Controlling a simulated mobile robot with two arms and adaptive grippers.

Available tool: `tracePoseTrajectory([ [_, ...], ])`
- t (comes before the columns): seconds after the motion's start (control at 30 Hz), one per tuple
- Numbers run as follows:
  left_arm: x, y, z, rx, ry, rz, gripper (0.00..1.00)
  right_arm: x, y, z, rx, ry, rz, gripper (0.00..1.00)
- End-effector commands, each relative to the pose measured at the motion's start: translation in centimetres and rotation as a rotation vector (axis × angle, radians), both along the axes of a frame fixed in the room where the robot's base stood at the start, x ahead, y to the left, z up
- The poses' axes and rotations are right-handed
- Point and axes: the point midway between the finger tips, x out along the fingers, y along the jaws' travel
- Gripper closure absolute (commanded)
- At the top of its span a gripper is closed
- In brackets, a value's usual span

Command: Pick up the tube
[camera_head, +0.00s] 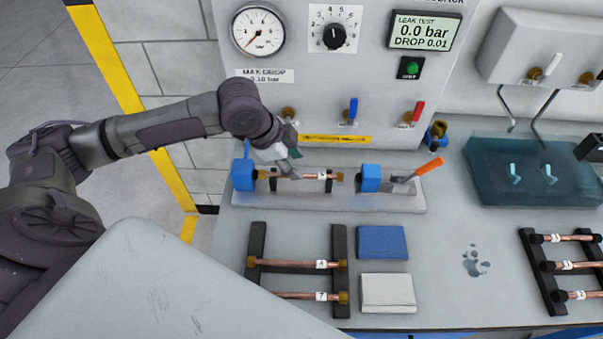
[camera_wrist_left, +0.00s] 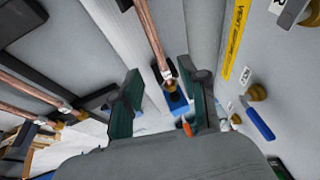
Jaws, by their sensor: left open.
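A copper tube (camera_head: 308,176) with brass ends and a white tag lies in the test fixture (camera_head: 400,200), between two blue blocks (camera_head: 243,174) (camera_head: 371,178). My left gripper (camera_head: 287,163) is over the left part of this tube, and hides some of it. In the left wrist view my left gripper (camera_wrist_left: 160,70) is open, with one green-padded finger on each side of the tube (camera_wrist_left: 151,38). I cannot tell whether a pad touches it.
A left rack (camera_head: 340,250) holds copper tubes, beside a blue pad (camera_head: 382,242) and a white pad (camera_head: 387,293). A right rack (camera_head: 541,280) holds several tubes. An orange-handled lever (camera_head: 429,166) stands at the fixture's right. The test panel (camera_head: 300,95) rises behind.

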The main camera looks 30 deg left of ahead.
Motion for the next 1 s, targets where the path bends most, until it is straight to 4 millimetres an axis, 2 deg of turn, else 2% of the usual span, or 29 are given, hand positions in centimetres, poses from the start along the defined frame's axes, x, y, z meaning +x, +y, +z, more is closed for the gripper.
tracePoseTrajectory([
  [0.17, 0.5, -0.2, -1.8, -0.002, 0.006, 0.001, 0.57, 1.2, -0.8, 1.1, -0.009, -0.016, -0.002, 1.00],
  [0.37, 1.3, -0.8, -4.5, -0.002, 0.004, -0.001, 0.57, 1.3, -1.2, 1.6, -0.013, -0.018, -0.004, 1.00],
  [0.67, 1.5, -0.8, -5.0, 0.000, 0.001, 0.000, 0.57, 1.1, -1.1, 1.6, -0.013, -0.016, -0.004, 1.00],
  [0.9, 1.5, -0.8, -5.0, 0.000, 0.001, 0.000, 0.97, 0.8, -1.0, 1.6, -0.012, -0.012, -0.003, 1.00],
  [0.93, 1.5, -0.8, -5.0, 0.000, 0.001, 0.000, 1.00, 0.8, -1.0, 1.6, -0.012, -0.012, -0.003, 1.00],
  [1.0, 1.5, -0.8, -5.0, -0.001, 0.002, -0.001, 1.00, 0.7, -0.9, 1.6, -0.011, -0.012, -0.003, 1.00],
])
